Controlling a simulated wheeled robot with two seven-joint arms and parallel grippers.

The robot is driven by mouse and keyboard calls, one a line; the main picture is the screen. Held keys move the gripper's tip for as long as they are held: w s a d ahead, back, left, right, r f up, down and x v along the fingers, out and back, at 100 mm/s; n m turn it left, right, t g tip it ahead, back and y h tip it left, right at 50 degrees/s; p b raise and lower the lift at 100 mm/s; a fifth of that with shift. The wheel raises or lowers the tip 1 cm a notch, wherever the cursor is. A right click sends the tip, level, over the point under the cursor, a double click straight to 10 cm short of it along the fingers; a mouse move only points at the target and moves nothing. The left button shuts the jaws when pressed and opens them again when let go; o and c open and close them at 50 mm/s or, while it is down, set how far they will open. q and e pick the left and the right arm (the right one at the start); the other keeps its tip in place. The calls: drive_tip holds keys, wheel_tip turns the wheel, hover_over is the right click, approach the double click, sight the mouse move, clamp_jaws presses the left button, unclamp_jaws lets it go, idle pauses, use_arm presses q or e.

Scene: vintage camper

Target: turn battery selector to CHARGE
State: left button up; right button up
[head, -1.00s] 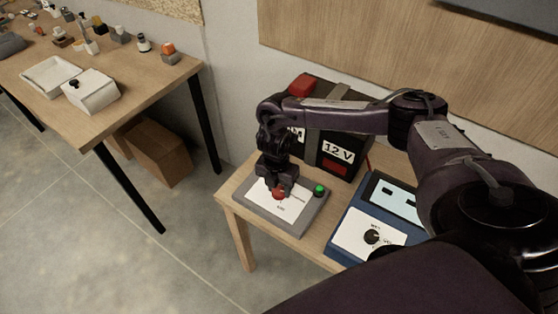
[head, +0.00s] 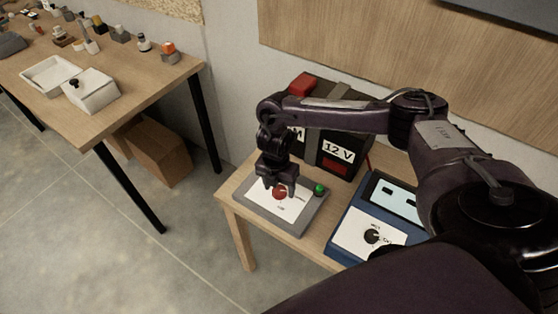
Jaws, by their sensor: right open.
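The battery selector is a grey box with a white label plate (head: 290,210) and a red round knob (head: 279,193), on the small wooden table. A green button or lamp (head: 320,189) sits at its right corner. The label print is too small to read. My right gripper (head: 277,187) is open, pointing down just above the red knob, with its fingers around or slightly over it; I cannot tell whether they touch it. My left gripper is not in view.
A black 12 V battery (head: 337,158) with a red cap stands behind the selector. A blue meter box (head: 342,250) with a black dial is on the right. A workbench (head: 120,97) with small items stands at the left, a cardboard box (head: 160,150) beneath it.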

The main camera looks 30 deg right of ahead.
sight(278, 188)
wheel_tip(278, 188, up, 3)
drive_tip(key=shift+w+f+b, duration=0.15)
drive_tip(key=shift+b, duration=0.15)
wheel_tip(278, 188, up, 5)
drive_tip(key=shift+a+r+p, duration=0.1)
drive_tip(key=shift+p, duration=0.65)
